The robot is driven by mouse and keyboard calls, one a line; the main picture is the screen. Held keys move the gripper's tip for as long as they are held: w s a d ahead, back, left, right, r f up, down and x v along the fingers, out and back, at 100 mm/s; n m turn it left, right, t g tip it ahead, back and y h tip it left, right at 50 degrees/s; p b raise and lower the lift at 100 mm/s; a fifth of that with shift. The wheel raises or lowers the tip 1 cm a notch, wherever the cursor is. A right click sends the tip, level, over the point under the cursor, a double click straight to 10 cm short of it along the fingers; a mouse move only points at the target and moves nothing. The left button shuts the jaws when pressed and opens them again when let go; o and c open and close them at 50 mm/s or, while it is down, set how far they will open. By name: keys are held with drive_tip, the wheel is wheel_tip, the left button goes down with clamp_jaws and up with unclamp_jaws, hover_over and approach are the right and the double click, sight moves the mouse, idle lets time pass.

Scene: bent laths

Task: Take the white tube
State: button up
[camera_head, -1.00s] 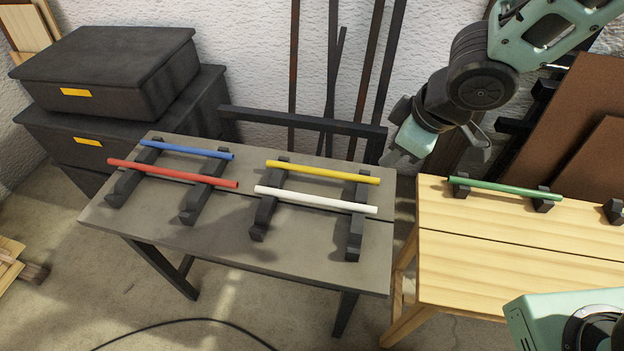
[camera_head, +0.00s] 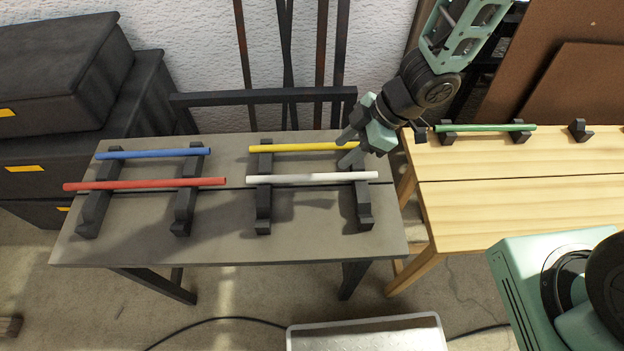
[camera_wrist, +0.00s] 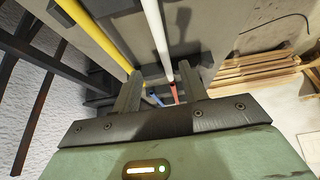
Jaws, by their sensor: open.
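The white tube (camera_head: 310,178) lies across two dark notched holders at the right of the grey table, in front of the yellow tube (camera_head: 300,147). My gripper (camera_head: 341,153) is open and empty near the right ends of these two tubes, pointing left and down. One finger overlaps the yellow tube's right end in the head view. In the wrist view, the white tube (camera_wrist: 156,35) runs between the two fingers (camera_wrist: 162,74), closer to the right one. I see no clear contact with the white tube.
A red tube (camera_head: 145,184) and a blue tube (camera_head: 153,153) lie on holders at the left of the grey table (camera_head: 230,250). A green tube (camera_head: 485,127) rests on the wooden table (camera_head: 530,195). A pale tray (camera_head: 367,335) stands at the bottom. The table's front strip is clear.

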sight(314, 175)
drive_tip(key=x, duration=0.4)
drive_tip(key=shift+a+f+b, duration=0.15)
drive_tip(key=shift+f+b, duration=0.1)
drive_tip(key=shift+b, duration=0.15)
drive_tip(key=shift+a+b+x, duration=0.25)
drive_tip(key=shift+b+x, duration=0.05)
drive_tip(key=shift+x, duration=2.35)
drive_tip(key=shift+s+r, duration=0.15)
drive_tip(key=shift+r, duration=0.05)
clamp_jaws()
